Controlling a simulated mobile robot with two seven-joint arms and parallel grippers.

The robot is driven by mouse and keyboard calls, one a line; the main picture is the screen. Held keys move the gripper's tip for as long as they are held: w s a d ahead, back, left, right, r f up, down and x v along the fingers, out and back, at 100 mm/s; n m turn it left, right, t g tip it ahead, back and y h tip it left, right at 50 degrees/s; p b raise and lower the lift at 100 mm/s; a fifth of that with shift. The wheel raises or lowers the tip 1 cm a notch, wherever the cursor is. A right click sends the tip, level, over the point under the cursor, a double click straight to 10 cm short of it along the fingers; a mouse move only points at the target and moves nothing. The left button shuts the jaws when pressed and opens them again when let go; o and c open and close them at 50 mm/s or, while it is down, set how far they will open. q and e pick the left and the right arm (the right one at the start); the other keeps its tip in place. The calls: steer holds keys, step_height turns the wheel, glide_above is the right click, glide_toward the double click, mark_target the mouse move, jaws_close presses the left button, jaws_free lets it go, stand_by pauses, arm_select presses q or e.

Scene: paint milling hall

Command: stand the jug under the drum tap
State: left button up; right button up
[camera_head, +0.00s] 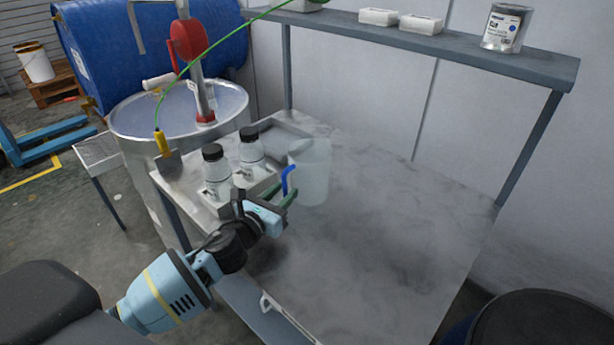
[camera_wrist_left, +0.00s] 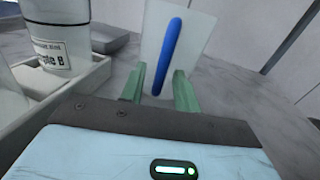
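The jug (camera_head: 312,172) is a translucent, pale vessel with a blue handle (camera_head: 288,179), standing upright on the grey bench. In the left wrist view the jug (camera_wrist_left: 198,40) is ahead, its blue handle (camera_wrist_left: 166,55) toward me. My left gripper (camera_head: 284,192) is at the handle. Its two green fingers (camera_wrist_left: 159,90) stand open on either side of the handle, with gaps visible. A blue drum (camera_head: 95,45) lies on its side at the back left. I cannot make out a tap on it for certain. My right gripper is not in view.
A tray with two black-capped bottles (camera_head: 217,175) stands left of the jug. A shelf (camera_head: 400,38) runs above the bench's back. The bench (camera_head: 390,235) is clear right of the jug.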

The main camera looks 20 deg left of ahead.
mark_target(284, 173)
arm_select(q)
steer(key=shift+w+d+f, duration=0.1)
steer(key=shift+w, duration=0.65)
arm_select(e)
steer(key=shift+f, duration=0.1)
arm_select(q)
jaws_close()
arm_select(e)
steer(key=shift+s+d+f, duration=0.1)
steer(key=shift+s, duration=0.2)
